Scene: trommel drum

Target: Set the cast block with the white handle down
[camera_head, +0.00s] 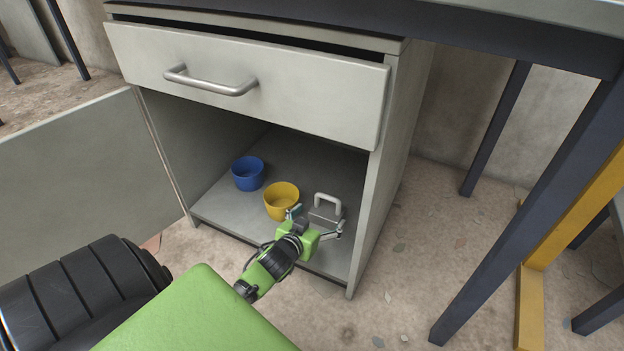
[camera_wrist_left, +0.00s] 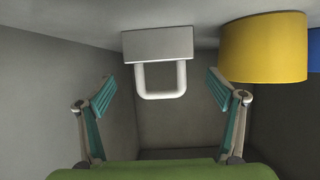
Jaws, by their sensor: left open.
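The grey cast block (camera_head: 324,214) with its white handle (camera_head: 328,196) stands on the floor of the open cabinet, near its right wall. In the left wrist view, which looks inverted, the block (camera_wrist_left: 157,44) rests against the cabinet floor and its white handle (camera_wrist_left: 160,95) points away from that floor. My left gripper (camera_head: 316,222) is at the cabinet opening, just in front of the block. Its fingers are spread wide, one on each side of the handle, with visible gaps and nothing held. My right gripper is not in view.
A yellow cup (camera_head: 281,203) stands close to the left of the block, and a blue cup (camera_head: 247,174) stands farther left. The cabinet door (camera_head: 85,160) is swung open to the left. The right side wall (camera_head: 384,180) is close.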

